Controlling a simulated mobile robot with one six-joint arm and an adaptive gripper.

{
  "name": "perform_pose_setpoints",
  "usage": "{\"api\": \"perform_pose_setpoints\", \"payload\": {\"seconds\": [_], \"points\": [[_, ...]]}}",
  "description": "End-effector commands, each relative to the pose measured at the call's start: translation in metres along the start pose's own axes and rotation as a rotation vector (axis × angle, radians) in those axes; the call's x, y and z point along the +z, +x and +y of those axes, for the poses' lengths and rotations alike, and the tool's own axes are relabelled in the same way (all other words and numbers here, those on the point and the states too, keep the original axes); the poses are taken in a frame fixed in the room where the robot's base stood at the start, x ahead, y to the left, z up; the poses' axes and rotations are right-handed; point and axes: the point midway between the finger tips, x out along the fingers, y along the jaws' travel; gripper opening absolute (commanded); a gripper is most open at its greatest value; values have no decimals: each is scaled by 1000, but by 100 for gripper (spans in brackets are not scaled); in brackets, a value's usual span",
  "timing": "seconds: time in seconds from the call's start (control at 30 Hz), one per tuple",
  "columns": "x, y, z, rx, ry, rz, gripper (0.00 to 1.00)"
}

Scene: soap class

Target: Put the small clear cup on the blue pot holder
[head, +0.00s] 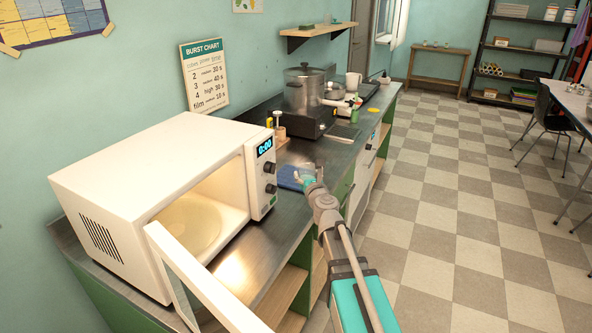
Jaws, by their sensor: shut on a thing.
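The blue pot holder (289,179) lies flat on the steel counter just right of the microwave. My gripper (305,173) is at the pot holder's right edge in the picture, low over the counter. It is shut on a small, pale see-through thing that looks like the small clear cup (307,169). The cup is tiny and partly hidden by my gripper and wrist. I cannot tell whether its base touches the pot holder or the counter.
A white microwave (130,180) stands at the left with its door (195,280) open toward the front. Farther back on the counter are a hot plate (303,121) with a steel pot (304,90) and a white mug (353,81). The checkered floor at right is open.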

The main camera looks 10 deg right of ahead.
Motion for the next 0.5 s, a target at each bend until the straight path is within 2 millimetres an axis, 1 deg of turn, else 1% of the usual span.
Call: {"api": "perform_pose_setpoints", "payload": {"seconds": [0.27, 0.5], "points": [[18, 13, -3, -12, -2, 0, 32], [40, 30, -7, -31, -4, -1, 32]]}}
